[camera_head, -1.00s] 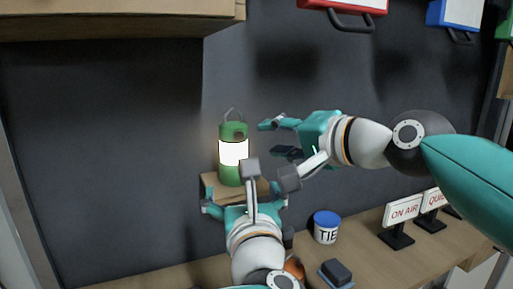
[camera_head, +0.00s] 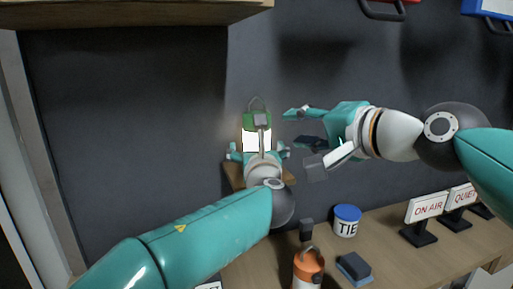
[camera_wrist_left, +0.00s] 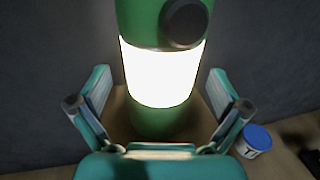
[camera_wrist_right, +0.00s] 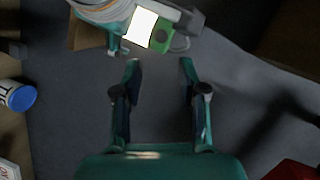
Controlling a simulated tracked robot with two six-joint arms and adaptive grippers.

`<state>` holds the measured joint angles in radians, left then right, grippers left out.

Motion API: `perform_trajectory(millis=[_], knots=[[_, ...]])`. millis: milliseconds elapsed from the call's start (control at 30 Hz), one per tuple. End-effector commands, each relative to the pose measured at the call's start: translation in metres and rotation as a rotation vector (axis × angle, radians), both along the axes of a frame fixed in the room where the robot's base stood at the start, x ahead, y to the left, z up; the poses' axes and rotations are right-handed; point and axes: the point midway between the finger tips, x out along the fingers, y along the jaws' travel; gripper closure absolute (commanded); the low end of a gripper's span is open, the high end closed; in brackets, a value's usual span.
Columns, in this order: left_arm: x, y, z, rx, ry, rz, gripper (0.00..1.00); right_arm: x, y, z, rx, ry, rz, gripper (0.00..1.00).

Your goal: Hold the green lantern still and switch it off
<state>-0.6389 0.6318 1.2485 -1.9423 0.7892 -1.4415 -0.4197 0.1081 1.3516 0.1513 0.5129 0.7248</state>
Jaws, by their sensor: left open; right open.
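The green lantern (camera_head: 257,120) stands upright on a small wooden shelf (camera_head: 235,176) against the dark wall, and its white band glows. In the left wrist view the lantern (camera_wrist_left: 162,75) shows a dark round knob (camera_wrist_left: 186,22) near its top. My left gripper (camera_head: 258,153) is open in front of the lantern, with one finger on each side and gaps to its body. My right gripper (camera_head: 297,128) is open and empty, to the right of the lantern. In the right wrist view the lantern (camera_wrist_right: 146,28) lies beyond the fingertips, partly covered by my left arm.
A counter (camera_head: 255,265) below holds an orange lantern (camera_head: 308,268), a white TIE tub with a blue lid (camera_head: 347,221), a dark and blue block (camera_head: 355,267), and ON AIR (camera_head: 426,208) and QUIET (camera_head: 463,195) signs. A wooden cabinet (camera_head: 130,12) overhangs at upper left.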

Motion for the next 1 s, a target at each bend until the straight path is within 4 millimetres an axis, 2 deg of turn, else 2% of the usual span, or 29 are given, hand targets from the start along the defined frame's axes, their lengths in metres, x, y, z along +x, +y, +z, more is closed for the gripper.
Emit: perform_trajectory(millis=[400,833,867,1000], knots=[[0.0065,0.0009,-0.0002,0.0,0.0,0.0,0.02,0.0,0.0,0.0,0.0,0.0,0.0,0.58],[0.0063,0.0008,-0.0001,0.0,0.0,0.0,0.73,0.0,0.0,0.0,0.0,0.0,0.0,0.58],[0.0063,0.0008,-0.0002,0.0,0.0,0.0,0.76,0.0,0.0,0.0,0.0,0.0,0.0,0.6],[0.0063,0.0008,-0.0001,0.0,0.0,0.0,0.76,0.0,0.0,0.0,0.0,0.0,0.0,0.83]])
